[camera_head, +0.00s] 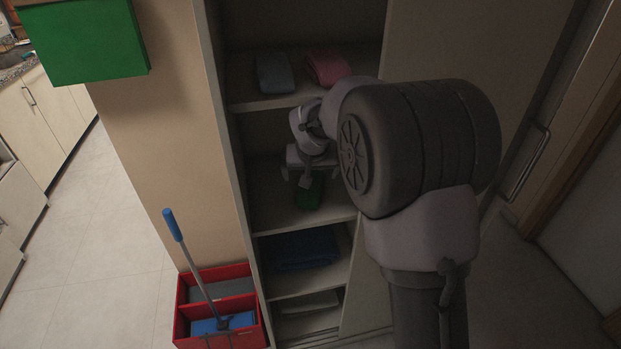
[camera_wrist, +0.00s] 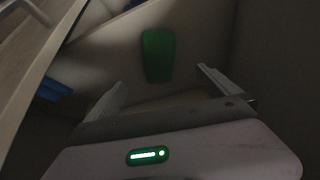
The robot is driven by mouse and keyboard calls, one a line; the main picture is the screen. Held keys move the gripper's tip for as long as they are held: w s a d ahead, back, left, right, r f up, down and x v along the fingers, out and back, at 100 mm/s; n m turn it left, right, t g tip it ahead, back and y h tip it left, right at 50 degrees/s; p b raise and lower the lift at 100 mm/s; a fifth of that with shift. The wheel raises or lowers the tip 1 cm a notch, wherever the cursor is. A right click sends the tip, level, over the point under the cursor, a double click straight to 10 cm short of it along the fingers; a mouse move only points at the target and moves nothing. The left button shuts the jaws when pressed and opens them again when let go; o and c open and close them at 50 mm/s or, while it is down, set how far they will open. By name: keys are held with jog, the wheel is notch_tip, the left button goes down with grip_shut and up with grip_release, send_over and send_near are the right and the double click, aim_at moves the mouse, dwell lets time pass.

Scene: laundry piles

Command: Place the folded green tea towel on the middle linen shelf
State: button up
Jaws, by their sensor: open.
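The green tea towel (camera_head: 309,193) lies on the middle shelf (camera_head: 270,205) of the linen cupboard, partly hidden behind my gripper in the head view. In the wrist view the towel (camera_wrist: 158,55) is a green folded oblong beyond the fingertips, apart from them. My gripper (camera_head: 304,176) is inside the cupboard at the middle shelf, over the near side of the towel. In the wrist view its two fingers (camera_wrist: 160,84) are spread wide with nothing between them.
A grey folded cloth (camera_head: 275,73) and a pink one (camera_head: 327,68) lie on the shelf above. Dark blue linen (camera_head: 300,248) lies on the shelf below. A red mop bucket (camera_head: 222,300) stands left of the cupboard. A green box (camera_head: 85,42) hangs at upper left.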

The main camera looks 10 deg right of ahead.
jog(key=s+a+r+m, duration=0.1)
jog(key=s+r, duration=0.3)
jog(key=s, duration=0.4)
jog(key=s+r+y, duration=0.1)
jog(key=s+r, duration=0.3)
jog(key=s, duration=0.3)
jog(key=s+a+r+m, duration=0.1)
jog(key=s+r, duration=0.3)
jog(key=s, duration=0.4)
jog(key=s+a+f+y, duration=0.2)
jog(key=s+a, duration=0.1)
jog(key=s, duration=1.1)
jog(key=shift+s+m, duration=0.2)
jog(key=shift+m, duration=0.1)
jog(key=shift+d, duration=0.1)
